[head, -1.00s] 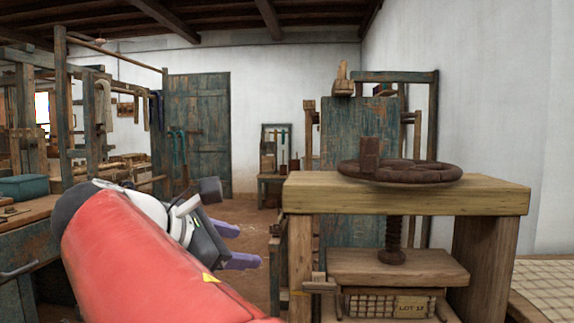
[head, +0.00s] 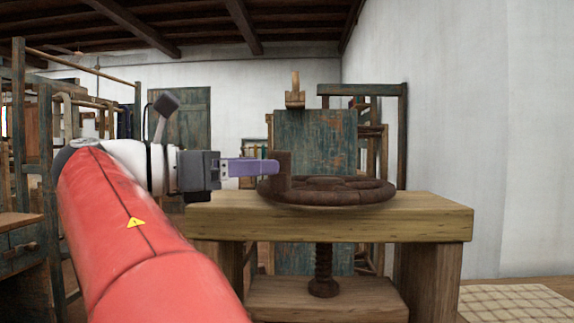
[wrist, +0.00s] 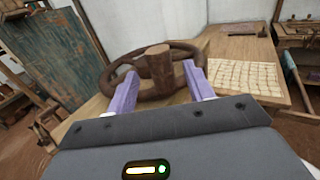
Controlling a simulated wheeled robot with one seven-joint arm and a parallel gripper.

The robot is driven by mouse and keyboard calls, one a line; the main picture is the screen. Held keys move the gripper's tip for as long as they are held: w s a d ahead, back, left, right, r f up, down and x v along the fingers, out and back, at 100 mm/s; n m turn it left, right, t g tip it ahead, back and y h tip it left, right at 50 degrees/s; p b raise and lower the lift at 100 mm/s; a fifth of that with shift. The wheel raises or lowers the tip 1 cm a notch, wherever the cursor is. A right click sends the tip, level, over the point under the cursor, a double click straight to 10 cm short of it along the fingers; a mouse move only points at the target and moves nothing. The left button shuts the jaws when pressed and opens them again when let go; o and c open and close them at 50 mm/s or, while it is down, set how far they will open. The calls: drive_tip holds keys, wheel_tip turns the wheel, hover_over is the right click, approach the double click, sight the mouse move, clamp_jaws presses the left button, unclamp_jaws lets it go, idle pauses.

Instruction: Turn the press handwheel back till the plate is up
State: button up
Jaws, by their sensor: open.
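The press handwheel (head: 340,192) is a dark brown wheel lying flat above the press's wooden top beam (head: 330,222). Its upright handle peg (head: 284,172) stands on the rim at the left. My gripper (head: 276,168) is open, with its purple fingers level and reaching the peg from the left. In the wrist view the peg (wrist: 158,66) stands between the two open fingers (wrist: 160,84), with the wheel (wrist: 180,54) behind it. Contact with the peg cannot be told. The dark screw (head: 322,272) runs down to the wooden plate (head: 330,298); what lies below it is out of frame.
A weathered blue-green panel (head: 315,140) and wooden frame stand behind the press. A loom frame (head: 45,150) is at the left. A gridded pale surface (head: 515,303) lies low at the right, before the white wall. The floor shows little free room here.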

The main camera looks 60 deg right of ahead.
drive_tip(key=x, duration=0.6)
drive_tip(key=shift+s+d, duration=0.25)
drive_tip(key=shift+d, duration=0.1)
drive_tip(key=shift+c, duration=0.4)
clamp_jaws()
